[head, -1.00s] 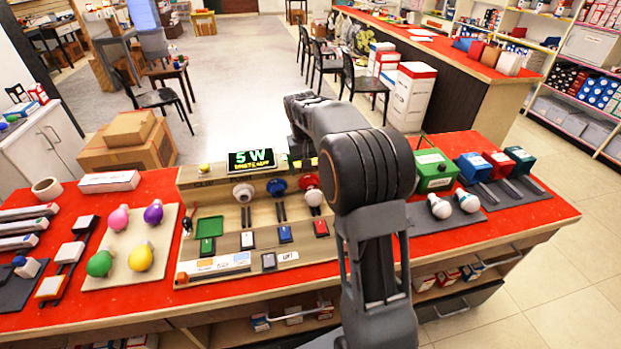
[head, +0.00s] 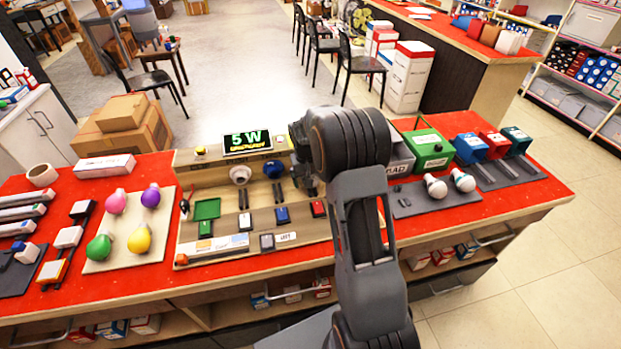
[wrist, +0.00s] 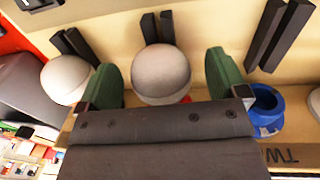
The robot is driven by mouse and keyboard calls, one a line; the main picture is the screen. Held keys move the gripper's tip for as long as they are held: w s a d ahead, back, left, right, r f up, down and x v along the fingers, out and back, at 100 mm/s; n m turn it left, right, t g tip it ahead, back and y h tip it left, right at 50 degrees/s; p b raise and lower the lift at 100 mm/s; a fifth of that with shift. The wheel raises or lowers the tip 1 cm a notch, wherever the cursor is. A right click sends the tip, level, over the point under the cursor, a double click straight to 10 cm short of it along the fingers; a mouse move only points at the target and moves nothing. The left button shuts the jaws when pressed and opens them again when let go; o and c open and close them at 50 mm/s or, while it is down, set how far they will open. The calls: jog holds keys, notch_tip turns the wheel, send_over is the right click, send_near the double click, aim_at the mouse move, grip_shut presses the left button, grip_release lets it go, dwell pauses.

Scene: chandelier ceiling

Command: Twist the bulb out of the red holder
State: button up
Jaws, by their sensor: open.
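In the wrist view a round white bulb (wrist: 161,72) sits between the two green pads of my open gripper (wrist: 164,80). One pad is on each side of the bulb, and I cannot tell whether either touches it. A small sliver of the red holder (wrist: 186,99) shows at the bulb's lower edge; the rest is hidden. In the head view my arm and gripper (head: 306,162) cover the red holder and its bulb. The blue holder (head: 274,169) is just left of my gripper, and it also shows in the wrist view (wrist: 265,107).
A white holder (head: 240,174) stands left of the blue one, below the 5 W display (head: 247,143). Another pale bulb (wrist: 66,80) is near the left pad. A green box (head: 428,149) and two bulbs on a grey mat (head: 408,205) lie to the right. Coloured bulbs lie left.

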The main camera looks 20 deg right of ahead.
jog(key=shift+f, duration=0.15)
jog(key=c, duration=1.1)
jog(key=shift+a+f+g+h+b, duration=0.15)
jog(key=shift+g+h+b, duration=0.25)
jog(key=shift+h+b, duration=1.15)
dwell(1.0)
